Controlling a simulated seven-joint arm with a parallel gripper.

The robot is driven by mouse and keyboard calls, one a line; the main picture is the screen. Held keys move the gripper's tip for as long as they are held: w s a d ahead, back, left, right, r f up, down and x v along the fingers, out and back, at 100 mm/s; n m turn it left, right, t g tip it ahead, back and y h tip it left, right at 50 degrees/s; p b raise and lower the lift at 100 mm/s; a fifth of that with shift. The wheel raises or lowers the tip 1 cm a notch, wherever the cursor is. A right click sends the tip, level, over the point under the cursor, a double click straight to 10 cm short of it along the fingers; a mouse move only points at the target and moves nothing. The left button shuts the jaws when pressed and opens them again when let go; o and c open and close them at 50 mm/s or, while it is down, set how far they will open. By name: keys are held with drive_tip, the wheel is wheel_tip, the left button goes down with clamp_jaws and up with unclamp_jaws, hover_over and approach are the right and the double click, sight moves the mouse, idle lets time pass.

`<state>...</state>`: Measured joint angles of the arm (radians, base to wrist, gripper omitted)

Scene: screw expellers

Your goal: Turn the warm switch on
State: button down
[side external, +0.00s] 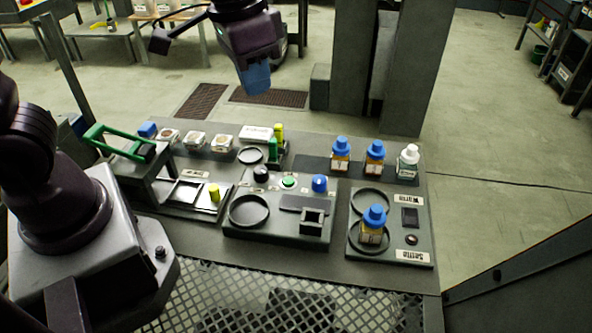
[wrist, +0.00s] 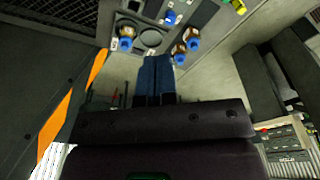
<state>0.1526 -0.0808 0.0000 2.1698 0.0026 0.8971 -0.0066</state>
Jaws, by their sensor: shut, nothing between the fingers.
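The warm station is a dark panel (side external: 385,250) at the right end of the table. It bears a "Warm" label (side external: 409,200) above a black rocker switch (side external: 410,217). A "Settle" label (side external: 411,255) and a small round button (side external: 411,239) are below. I cannot tell the switch's position. A blue-capped bottle (side external: 374,226) stands in the panel's front ring; the rear ring (side external: 370,199) is empty. My gripper (side external: 257,82) is shut and empty, high above and behind the table, left of the panel. Its blue fingers (wrist: 154,78) are together in the wrist view.
Two blue-capped bottles (side external: 341,155) (side external: 375,158) and a white-capped one (side external: 408,162) stand behind the panel. Left of it is a console (side external: 270,231) with knobs and a green button (side external: 289,182). A green-handled press (side external: 120,142) stands at far left.

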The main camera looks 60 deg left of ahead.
drive_tip(key=s+a+r+n+t, duration=0.1)
drive_tip(key=s+a+r+t, duration=0.2)
drive_tip(key=s, duration=0.7)
wheel_tip(320, 180, up, 2)
drive_tip(key=shift+s+a+r+n+t, duration=0.2)
drive_tip(key=shift+a+n+t, duration=0.15)
drive_tip(key=shift+a, duration=0.45)
